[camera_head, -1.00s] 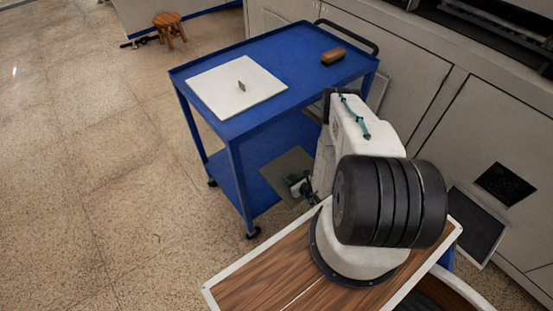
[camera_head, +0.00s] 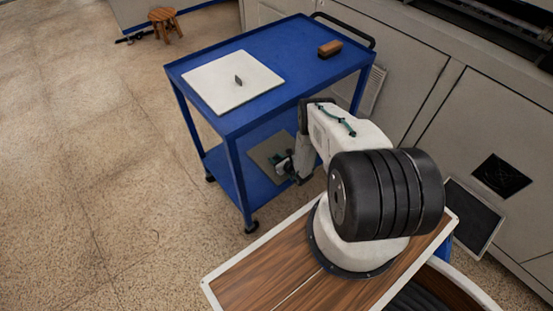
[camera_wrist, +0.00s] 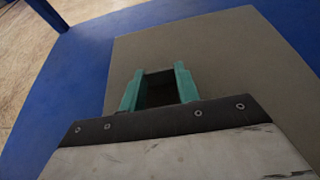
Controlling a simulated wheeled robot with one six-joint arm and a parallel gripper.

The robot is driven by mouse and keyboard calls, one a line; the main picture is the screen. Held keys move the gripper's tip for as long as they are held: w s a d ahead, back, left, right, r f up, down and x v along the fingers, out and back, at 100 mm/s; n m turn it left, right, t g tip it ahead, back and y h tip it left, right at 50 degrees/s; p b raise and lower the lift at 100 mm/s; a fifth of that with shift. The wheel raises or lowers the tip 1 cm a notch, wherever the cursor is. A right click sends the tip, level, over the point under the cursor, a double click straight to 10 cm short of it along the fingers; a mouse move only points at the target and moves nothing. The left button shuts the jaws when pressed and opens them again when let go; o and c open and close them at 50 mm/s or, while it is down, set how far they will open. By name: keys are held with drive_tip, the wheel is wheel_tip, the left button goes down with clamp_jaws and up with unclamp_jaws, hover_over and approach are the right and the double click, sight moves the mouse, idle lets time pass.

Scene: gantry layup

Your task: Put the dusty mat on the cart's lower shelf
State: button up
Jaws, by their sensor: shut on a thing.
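The dusty mat is a grey-brown square sheet (camera_head: 262,153) over the blue lower shelf (camera_head: 223,170) of the cart. It fills the middle of the wrist view (camera_wrist: 215,50), with blue shelf (camera_wrist: 75,75) around its left and far sides. I cannot tell whether it lies flat on the shelf or is held just above it. My gripper (camera_head: 283,165) reaches in under the top shelf and is shut on the mat. Its teal fingers show in the wrist view (camera_wrist: 158,76); the gripped part between them is dark and mostly hidden.
Cart posts stand close by. Grey cabinets (camera_head: 425,65) line the right; speckled floor is open at left.

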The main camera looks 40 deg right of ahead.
drive_tip(key=o, duration=1)
drive_tip(key=shift+f, duration=0.1)
drive_tip(key=shift+c, duration=0.2)
drive_tip(key=shift+r, duration=0.2)
drive_tip(key=v, duration=1.2)
drive_tip(key=shift+d, duration=0.1)
